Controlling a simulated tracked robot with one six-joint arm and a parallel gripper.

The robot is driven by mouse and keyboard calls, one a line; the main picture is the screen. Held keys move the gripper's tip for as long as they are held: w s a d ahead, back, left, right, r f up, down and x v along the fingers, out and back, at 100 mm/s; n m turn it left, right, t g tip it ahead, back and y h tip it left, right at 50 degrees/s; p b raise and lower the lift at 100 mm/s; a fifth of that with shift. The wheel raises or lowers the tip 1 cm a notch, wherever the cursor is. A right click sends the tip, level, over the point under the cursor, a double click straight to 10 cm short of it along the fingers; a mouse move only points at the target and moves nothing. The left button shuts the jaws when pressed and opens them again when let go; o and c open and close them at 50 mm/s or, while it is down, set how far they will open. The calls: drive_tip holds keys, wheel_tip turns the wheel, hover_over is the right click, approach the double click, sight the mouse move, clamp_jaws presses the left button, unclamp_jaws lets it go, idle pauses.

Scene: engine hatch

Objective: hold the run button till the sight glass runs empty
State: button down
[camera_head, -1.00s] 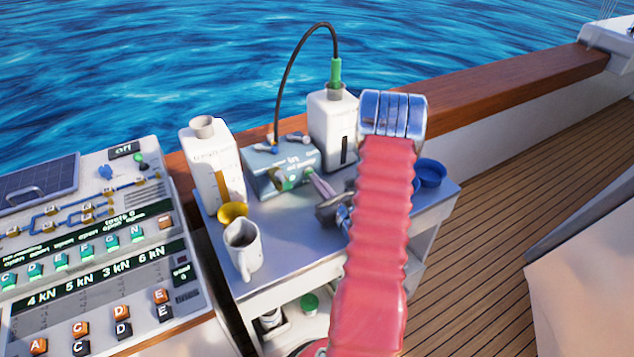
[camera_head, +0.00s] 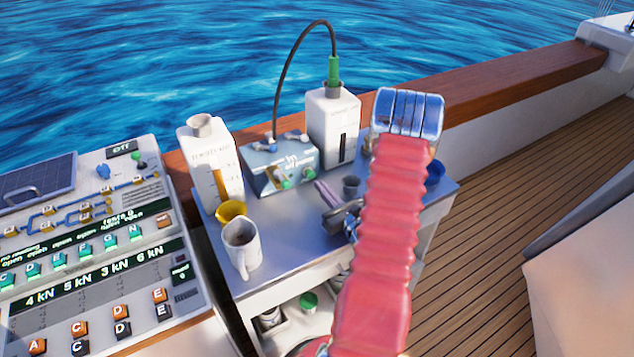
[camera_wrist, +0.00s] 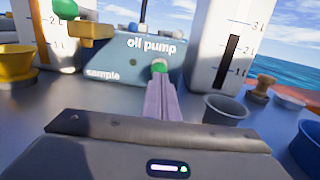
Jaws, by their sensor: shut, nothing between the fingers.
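The pale blue oil pump box (camera_head: 262,172) stands at the back of the grey bench; the wrist view shows its "oil pump" and "sample" lettering (camera_wrist: 125,72). A green button (camera_head: 310,173) is on its front right; it also shows in the wrist view (camera_wrist: 158,66). My gripper (camera_head: 319,184) is shut and empty, its tips just in front of and below that button (camera_wrist: 160,80). I cannot tell whether they touch it.
A mug (camera_head: 241,252), yellow funnel (camera_head: 231,211), grey cup (camera_head: 351,186) and blue bowl (camera_head: 434,172) share the bench. A console is at left.

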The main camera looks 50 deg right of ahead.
drive_tip(key=v, duration=0.9)
drive_tip(key=shift+s+a+f, duration=0.1)
drive_tip(key=shift+s, duration=0.1)
idle(0.5)
